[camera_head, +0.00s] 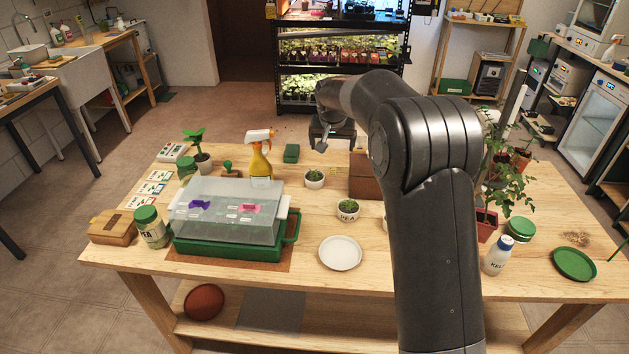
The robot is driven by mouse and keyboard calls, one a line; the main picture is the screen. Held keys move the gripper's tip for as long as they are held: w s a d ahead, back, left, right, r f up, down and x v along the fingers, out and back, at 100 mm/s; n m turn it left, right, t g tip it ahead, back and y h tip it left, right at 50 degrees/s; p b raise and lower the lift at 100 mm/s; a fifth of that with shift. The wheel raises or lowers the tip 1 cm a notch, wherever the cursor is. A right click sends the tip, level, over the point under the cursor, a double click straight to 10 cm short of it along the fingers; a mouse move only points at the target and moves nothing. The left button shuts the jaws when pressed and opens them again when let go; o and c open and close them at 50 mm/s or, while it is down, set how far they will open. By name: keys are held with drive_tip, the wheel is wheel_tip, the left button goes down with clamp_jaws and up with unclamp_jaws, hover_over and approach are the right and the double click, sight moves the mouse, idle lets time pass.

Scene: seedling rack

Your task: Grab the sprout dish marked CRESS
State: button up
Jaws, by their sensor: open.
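A small white sprout dish (314,179) with green sprouts stands mid-table; its label is too small to read. A second white dish marked PEA (347,210) stands nearer the front. A sliver of another white thing (385,224) shows at the left edge of my arm, which hides the rest. I cannot read CRESS on any dish. My gripper (321,147) is open, above the table beyond the small unreadable dish and apart from it. Part of it is hidden by my own arm.
A green tray (232,250) with a clear cover stands left, with a spray bottle (260,165) behind it. A white plate (340,253) lies at the front. A brown box (363,178) stands beside my arm. A potted plant (486,225) stands right.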

approach(314, 176)
drive_tip(key=x, duration=0.4)
drive_tip(key=shift+w+f, duration=0.1)
drive_tip(key=shift+w, duration=0.3)
drive_tip(key=shift+s+x, duration=0.15)
drive_tip(key=shift+x, duration=1.3)
drive_tip(key=shift+s+x, duration=0.1)
drive_tip(key=shift+x, duration=1.35)
drive_tip(key=shift+f, duration=0.1)
drive_tip(key=c, duration=1.2)
